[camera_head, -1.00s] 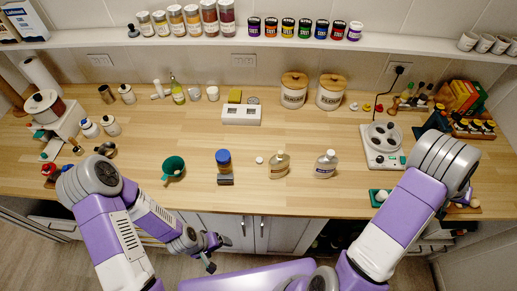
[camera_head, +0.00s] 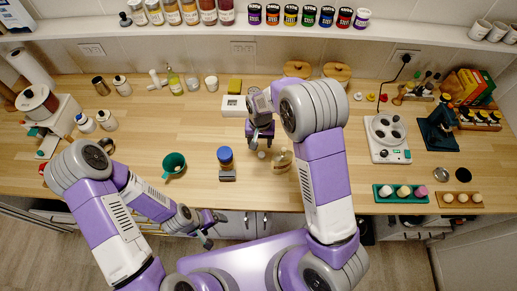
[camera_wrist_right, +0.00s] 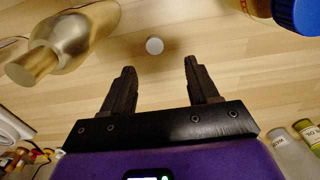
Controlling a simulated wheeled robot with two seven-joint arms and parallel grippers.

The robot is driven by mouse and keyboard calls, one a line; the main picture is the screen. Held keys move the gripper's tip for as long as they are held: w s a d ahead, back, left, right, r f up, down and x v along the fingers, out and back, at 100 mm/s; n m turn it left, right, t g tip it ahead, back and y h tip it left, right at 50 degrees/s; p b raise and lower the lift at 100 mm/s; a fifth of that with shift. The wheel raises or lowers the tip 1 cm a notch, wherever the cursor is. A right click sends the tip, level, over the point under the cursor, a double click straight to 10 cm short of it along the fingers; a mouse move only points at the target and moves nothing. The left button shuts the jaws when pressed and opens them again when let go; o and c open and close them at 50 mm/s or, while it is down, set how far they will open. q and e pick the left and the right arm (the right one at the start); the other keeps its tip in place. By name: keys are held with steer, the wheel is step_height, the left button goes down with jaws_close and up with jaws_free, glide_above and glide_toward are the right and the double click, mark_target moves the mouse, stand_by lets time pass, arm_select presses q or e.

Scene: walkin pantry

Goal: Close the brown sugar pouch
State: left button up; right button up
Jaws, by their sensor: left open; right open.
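A tan spouted pouch (camera_head: 283,162), which I take as the brown sugar pouch, stands on the counter; its label is not readable. In the right wrist view the pouch (camera_wrist_right: 75,35) is at upper left, its spout pointing lower left with no cap on it. A small round white cap (camera_head: 262,155) lies on the wood left of the pouch; it also shows in the wrist view (camera_wrist_right: 154,46). My right gripper (camera_head: 261,143) is open and empty above the cap, which appears just beyond its fingertips (camera_wrist_right: 160,64). My left gripper (camera_head: 208,236) is open and empty at the front edge.
A blue-lidded jar (camera_head: 225,157) stands left of the cap, with a green scoop (camera_head: 174,164) farther left. A white block (camera_head: 234,105) and wooden-lidded canisters (camera_head: 337,71) are behind. My right arm hides the counter right of the pouch.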

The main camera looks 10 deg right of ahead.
mark_target(261, 154)
steer(key=shift+a, duration=0.15)
steer(key=shift+f, duration=0.1)
steer(key=shift+s+f, duration=0.15)
steer(key=shift+f, duration=1)
steer(key=shift+d+f+p, duration=0.15)
steer(key=shift+d+f, duration=0.1)
steer(key=shift+f, duration=1.05)
steer(key=shift+d+f+p, duration=0.15)
steer(key=shift+d+f, duration=0.05)
steer(key=shift+f, duration=1.05)
jaws_close()
